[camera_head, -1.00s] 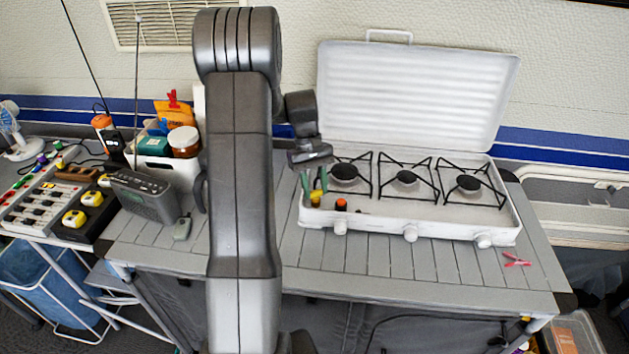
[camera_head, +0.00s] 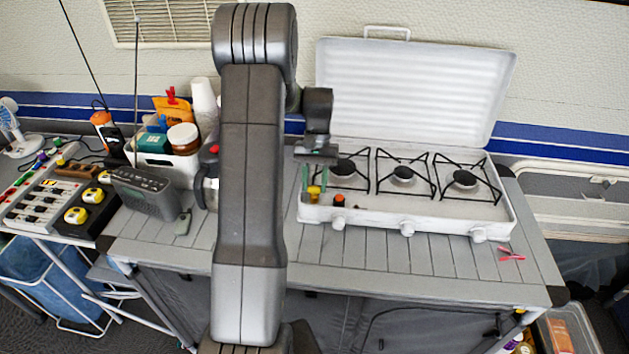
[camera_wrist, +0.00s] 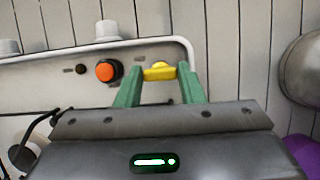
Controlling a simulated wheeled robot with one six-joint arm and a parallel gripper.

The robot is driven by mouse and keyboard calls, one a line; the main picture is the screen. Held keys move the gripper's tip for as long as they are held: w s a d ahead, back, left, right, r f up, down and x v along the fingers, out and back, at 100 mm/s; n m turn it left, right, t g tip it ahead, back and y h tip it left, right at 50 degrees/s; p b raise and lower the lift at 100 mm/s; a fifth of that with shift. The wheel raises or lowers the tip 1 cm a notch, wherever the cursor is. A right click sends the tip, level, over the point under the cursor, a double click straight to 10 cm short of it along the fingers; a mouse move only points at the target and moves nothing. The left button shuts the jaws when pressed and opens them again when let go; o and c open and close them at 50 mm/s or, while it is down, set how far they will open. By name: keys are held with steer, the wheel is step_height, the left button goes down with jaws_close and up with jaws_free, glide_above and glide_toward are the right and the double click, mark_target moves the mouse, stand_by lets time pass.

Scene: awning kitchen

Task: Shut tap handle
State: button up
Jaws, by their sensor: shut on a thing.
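The yellow tap handle (camera_head: 314,193) is at the front left corner of the white gas stove (camera_head: 375,213). The tap's body under the handle is hidden by the fingers.
An orange-topped knob (camera_wrist: 107,70) is close beside my fingers, on the stove. White knobs (camera_head: 407,229) line its front. The open lid (camera_head: 415,90) stands behind. A pink item (camera_head: 511,254) lies front right. A radio (camera_head: 146,193) and full bin (camera_head: 165,160) are left.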

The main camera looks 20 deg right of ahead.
stand_by(0.3)
steer(key=o, duration=1)
steer(key=b+v, duration=0.1)
steer(key=v, duration=1.3)
steer(key=shift+s, duration=0.15)
steer(key=p+x, duration=0.1)
steer(key=x, duration=1.3)
steer(key=shift+w, duration=0.2)
